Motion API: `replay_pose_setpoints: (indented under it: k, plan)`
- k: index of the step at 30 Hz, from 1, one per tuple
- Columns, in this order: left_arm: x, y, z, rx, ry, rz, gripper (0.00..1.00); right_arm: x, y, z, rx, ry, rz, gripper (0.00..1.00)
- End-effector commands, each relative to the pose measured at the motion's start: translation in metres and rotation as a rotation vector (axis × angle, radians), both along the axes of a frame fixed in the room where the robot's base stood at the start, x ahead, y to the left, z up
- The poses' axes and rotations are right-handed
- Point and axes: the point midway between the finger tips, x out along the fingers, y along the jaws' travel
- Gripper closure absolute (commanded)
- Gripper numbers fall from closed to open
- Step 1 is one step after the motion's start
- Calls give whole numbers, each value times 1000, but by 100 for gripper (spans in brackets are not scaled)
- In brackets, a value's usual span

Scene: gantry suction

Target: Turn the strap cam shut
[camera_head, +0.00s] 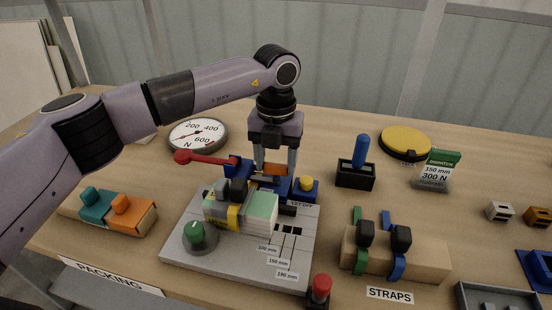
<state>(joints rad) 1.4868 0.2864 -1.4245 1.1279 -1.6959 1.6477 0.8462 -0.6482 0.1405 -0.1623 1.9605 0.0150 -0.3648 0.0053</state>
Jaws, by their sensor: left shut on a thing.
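My left gripper (275,168) reaches down over the back of the grey fixture board (290,262). Its fingers are shut on a small orange piece, which looks like the strap cam (274,169); its lower part and angle are hard to make out. Dark blue blocks stand around it, and a red lever (205,159) with a ball end sticks out to the left. A pale green and white stack (260,210) with a yellow-and-grey band lies on the board in front of the gripper. My right gripper is not in view.
A green knob (194,235) sits at the board's front left and a red button (320,287) at its front right. A round dial (198,135) stands behind left. A blue-handled switch (360,152) and strap block (430,262) are on the right. Table between them is clear.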

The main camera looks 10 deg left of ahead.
Motion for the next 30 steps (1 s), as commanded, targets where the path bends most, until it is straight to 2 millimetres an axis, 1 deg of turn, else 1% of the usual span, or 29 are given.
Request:
replay_pose_setpoints:
  k: [1,9,10,11,12,20,23,26,30]
  plan:
    - [2,0,3,-1,-7,7,73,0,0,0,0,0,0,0]
    - [2,1,3,-2,-8,9,73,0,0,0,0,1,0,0]
    - [2,1,3,-2,-8,9,39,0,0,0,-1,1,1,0]
    - [2,1,3,-2,-8,9,30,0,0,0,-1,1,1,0]
    - [2,0,3,-2,-7,9,17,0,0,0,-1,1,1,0]
    - [1,0,1,-1,-3,5,17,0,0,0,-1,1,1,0]
    - [1,0,5,-1,-4,5,17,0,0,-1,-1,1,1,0]
    - [1,0,18,-3,-6,5,17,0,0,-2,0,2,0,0]
    - [2,0,42,-1,-7,6,17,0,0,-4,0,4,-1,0]
